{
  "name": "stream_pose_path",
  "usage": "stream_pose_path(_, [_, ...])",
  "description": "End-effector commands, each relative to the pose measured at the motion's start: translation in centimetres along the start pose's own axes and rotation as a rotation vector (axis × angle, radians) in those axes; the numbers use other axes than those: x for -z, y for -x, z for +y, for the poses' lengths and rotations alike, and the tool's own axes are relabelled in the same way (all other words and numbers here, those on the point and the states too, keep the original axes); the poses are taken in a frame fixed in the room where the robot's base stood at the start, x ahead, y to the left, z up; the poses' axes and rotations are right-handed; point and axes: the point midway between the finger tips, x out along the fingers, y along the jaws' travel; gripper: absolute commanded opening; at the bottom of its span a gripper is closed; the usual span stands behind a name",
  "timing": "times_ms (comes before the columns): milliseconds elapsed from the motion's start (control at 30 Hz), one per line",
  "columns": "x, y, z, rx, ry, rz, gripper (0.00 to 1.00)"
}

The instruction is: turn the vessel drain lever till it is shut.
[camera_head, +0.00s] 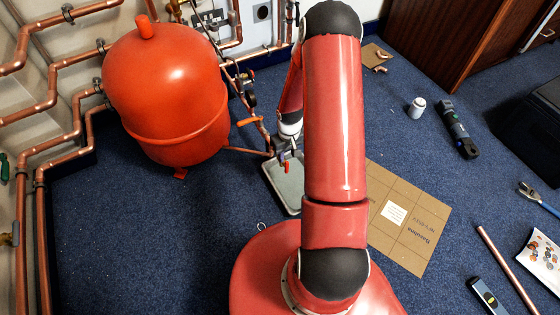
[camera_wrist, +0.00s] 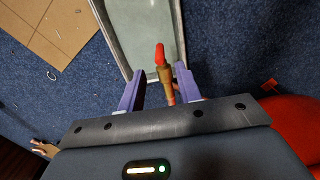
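The vessel drain lever is a small red handle (camera_wrist: 160,54) on a brass valve body (camera_wrist: 169,84) in the wrist view. My gripper (camera_wrist: 159,69) is open. Its two purple fingers stand on either side of the valve, with visible gaps. The red handle sticks out just past the fingertips. In the head view the red lever (camera_head: 286,168) shows just below my gripper (camera_head: 284,151), above a grey tray (camera_head: 295,211). The large red vessel (camera_head: 168,85) stands to the left, and a copper pipe (camera_head: 246,151) runs from its underside towards the valve. Contact with the lever cannot be told.
An orange handle (camera_head: 249,121) sits on pipework beside the vessel. Copper pipes (camera_head: 40,210) line the left wall. A flattened cardboard sheet (camera_head: 408,225) lies right of my arm. A white pot (camera_head: 417,107) and a dark tool (camera_head: 458,130) lie farther right on blue carpet.

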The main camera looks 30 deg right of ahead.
Motion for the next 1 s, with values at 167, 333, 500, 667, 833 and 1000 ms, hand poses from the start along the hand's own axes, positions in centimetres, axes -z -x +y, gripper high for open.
stream_pose_path(167, [-0.1, -2.2, -0.1, 0.003, 0.000, -0.003, 0.34])
stream_pose_path(333, [-0.1, -5.1, 0.0, 0.002, 0.000, -0.003, 0.34])
stream_pose_path(500, [-0.1, -7.1, -0.1, 0.002, -0.001, -0.001, 0.34])
stream_pose_path(667, [-0.1, -7.8, -0.1, 0.002, -0.001, -0.001, 0.34])
stream_pose_path(833, [0.0, -7.8, 0.0, 0.002, -0.001, 0.000, 0.34])
stream_pose_path(1000, [0.0, -7.8, 0.0, 0.002, -0.001, 0.000, 0.20])
